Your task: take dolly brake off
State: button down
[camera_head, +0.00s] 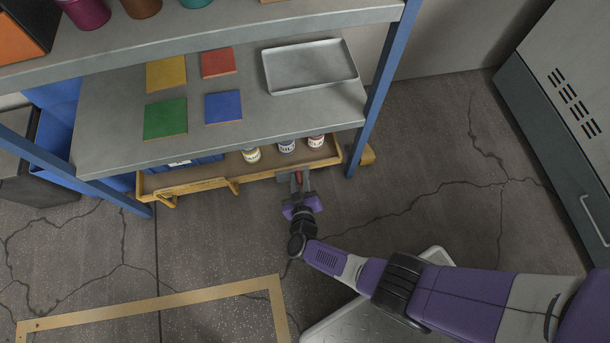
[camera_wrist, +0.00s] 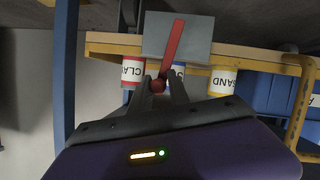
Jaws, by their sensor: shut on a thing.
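The dolly (camera_head: 262,173) is a low yellow-tan wooden platform under the bench's lower shelf. Its brake is a red lever (camera_wrist: 174,42) on a grey plate (camera_wrist: 203,40) at the dolly's edge. The lever ends in a round red knob (camera_wrist: 158,87) and slants in the wrist view. My gripper (camera_head: 298,188) is at the dolly's front edge, toward its right end. In the wrist view my gripper (camera_wrist: 167,86) is shut on the lever's knob end. The fingers partly hide the knob.
Labelled cans stand on the dolly, one yellow (camera_head: 251,155), one blue (camera_head: 287,146), one red (camera_head: 316,142). A blue crate (camera_head: 195,163) is at its left. A blue bench leg (camera_head: 375,95) stands right of it. A tan floor outline (camera_head: 150,305) marks open floor in front.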

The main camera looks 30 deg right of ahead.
jog(key=shift+w+a+r+n+h+b, duration=0.1)
jog(key=shift+w+a+n+h+b, duration=0.25)
jog(key=shift+w+a+n, duration=0.3)
jog(key=shift+s, duration=0.1)
jog(key=c, duration=1.3)
grip_release()
jog(key=shift+s, duration=0.15)
jog(key=p+v, duration=0.3)
jog(key=v, duration=0.4)
jog(key=shift+s+a+p, duration=0.2)
jog(key=shift+a+p, duration=0.05)
jog(key=shift+p, duration=0.1)
